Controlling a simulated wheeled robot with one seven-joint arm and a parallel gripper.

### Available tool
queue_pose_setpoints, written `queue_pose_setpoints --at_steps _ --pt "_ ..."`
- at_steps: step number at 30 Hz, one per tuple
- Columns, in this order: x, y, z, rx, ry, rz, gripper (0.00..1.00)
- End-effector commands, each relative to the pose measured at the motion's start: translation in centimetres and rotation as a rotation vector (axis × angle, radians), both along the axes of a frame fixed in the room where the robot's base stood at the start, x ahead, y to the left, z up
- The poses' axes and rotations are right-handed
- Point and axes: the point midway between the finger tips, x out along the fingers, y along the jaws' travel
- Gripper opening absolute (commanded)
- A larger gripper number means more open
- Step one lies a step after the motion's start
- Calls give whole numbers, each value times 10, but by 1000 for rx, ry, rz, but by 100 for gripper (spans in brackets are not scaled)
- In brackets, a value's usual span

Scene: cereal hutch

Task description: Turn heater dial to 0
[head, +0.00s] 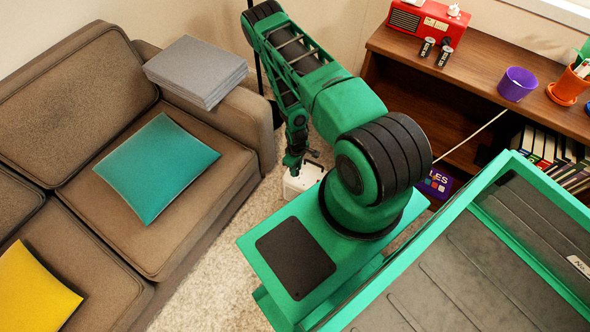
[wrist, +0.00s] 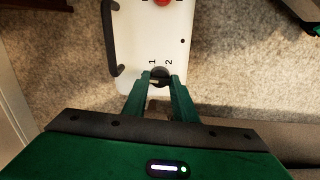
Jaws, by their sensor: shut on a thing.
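The heater is a small white box (head: 302,177) on the carpet between the sofa and the wooden shelf, partly hidden by my arm in the head view. In the wrist view its white top (wrist: 153,35) carries a dark handle on the left, a red part at the top edge and the printed numbers 1 and 2. The black dial (wrist: 160,75) sits just below those numbers. My gripper (wrist: 160,82) is shut on the dial, with a green finger on each side. The dial's pointer and any 0 mark cannot be made out.
A brown sofa (head: 103,75) with a teal cushion (head: 157,168) and a grey stack (head: 196,71) stands left of the heater. A wooden shelf (head: 478,60) with a red radio, cups and books stands to the right. Pale carpet (head: 225,250) is open in front of the sofa.

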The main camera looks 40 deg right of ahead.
Motion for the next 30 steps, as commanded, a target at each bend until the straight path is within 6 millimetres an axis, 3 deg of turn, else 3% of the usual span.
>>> queue_pose_setpoints --at_steps 9,25,26,27,28,30 --pt "0 0 0 -1 1 116 3" --pt "0 0 0 -1 1 136 3" --pt "0 0 0 -1 1 136 30" --pt "0 0 0 -1 1 136 39" --pt "0 0 0 -1 1 136 44" --pt "0 0 0 -1 1 136 44"
